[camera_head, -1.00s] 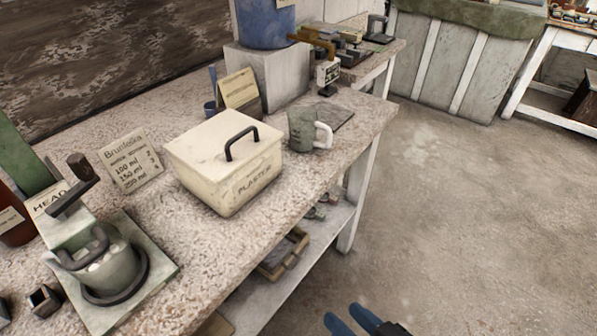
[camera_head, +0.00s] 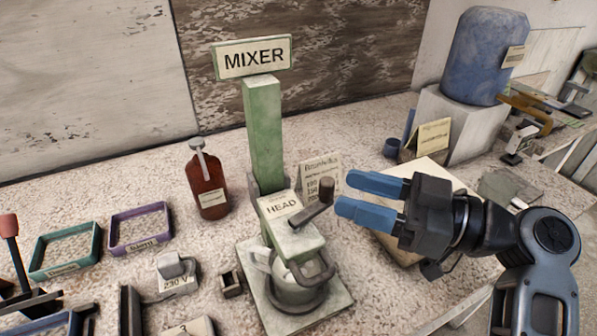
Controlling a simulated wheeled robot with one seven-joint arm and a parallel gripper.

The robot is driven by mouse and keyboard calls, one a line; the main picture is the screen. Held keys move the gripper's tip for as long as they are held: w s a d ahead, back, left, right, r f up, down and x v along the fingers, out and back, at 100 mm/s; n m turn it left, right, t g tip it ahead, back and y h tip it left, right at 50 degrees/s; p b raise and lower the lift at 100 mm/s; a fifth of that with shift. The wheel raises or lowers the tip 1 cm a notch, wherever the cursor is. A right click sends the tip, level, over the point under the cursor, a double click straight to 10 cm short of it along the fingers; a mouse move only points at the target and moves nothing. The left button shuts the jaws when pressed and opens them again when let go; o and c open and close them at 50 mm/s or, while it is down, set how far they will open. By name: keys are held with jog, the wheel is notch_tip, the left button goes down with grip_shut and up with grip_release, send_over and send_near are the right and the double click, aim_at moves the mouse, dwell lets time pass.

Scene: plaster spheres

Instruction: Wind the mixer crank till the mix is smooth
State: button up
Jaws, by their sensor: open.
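The mixer stands on the speckled worktop, with a green column (camera_head: 263,130) under a "MIXER" sign (camera_head: 251,57). Its green head (camera_head: 290,226) is over the mixing bowl (camera_head: 295,293). The crank (camera_head: 318,204) sits on top of the head, with a dark upright knob at its right end. The mix in the bowl is mostly hidden by the head and a dark handle. My gripper (camera_head: 354,196) has blue fingers spread apart and empty. It points left, just right of the crank knob and apart from it in the picture.
A brown bottle (camera_head: 207,183) stands left of the column. Teal (camera_head: 66,250) and purple (camera_head: 140,228) trays lie farther left. A "230 V" switch box (camera_head: 176,274) is left of the bowl. A card stands behind the crank. A blue barrel (camera_head: 485,55) is at the back right.

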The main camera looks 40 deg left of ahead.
jog(key=p+x, duration=0.1)
jog(key=x, duration=0.5)
jog(key=shift+a+p, duration=0.35)
jog(key=shift+a, duration=0.05)
jog(key=shift+s, duration=0.1)
grip_shut()
